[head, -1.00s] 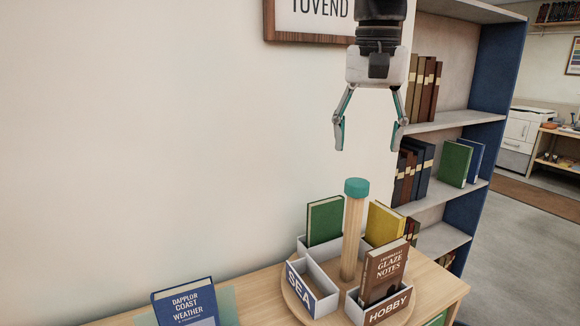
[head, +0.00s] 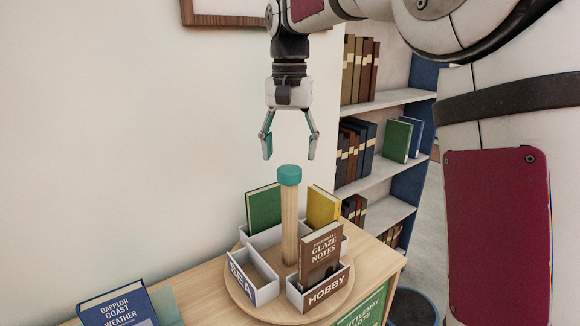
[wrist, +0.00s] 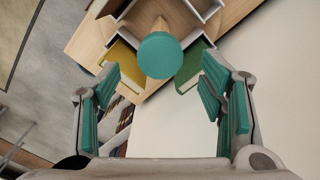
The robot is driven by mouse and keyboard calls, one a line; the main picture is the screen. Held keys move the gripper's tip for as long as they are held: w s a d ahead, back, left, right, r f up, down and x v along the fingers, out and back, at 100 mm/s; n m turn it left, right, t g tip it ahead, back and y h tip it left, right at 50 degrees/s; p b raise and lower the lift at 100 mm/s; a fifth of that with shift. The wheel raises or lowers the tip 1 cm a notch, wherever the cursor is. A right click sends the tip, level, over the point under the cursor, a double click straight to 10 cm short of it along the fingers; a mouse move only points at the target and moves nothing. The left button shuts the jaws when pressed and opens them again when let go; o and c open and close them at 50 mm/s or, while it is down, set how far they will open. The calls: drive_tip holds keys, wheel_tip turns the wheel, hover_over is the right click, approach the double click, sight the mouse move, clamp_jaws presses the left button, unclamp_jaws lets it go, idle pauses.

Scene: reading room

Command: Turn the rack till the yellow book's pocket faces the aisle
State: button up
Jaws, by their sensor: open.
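The round wooden rack (head: 268,308) stands on the wooden table, with a central post (head: 289,228) topped by a teal knob (head: 289,175). The yellow book (head: 322,207) stands in a pocket at the back right. A green book (head: 263,209) is at the back left, and a brown book (head: 320,257) is in the front-right HOBBY pocket (head: 318,291). The front-left SEA pocket (head: 252,277) looks empty. My gripper (head: 289,151) is open and empty, pointing down just above the knob. In the wrist view the knob (wrist: 160,55) shows between and beyond the fingers.
A blue book (head: 118,308) rests on a stand at the table's left end. A wall sign (head: 215,14) hangs above. A bookshelf (head: 375,105) stands behind on the right, and a dark bin (head: 412,308) is at lower right. The space around the knob is clear.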

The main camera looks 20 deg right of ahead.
sight(290, 169)
drive_tip(key=shift+f, duration=2.4)
clamp_jaws()
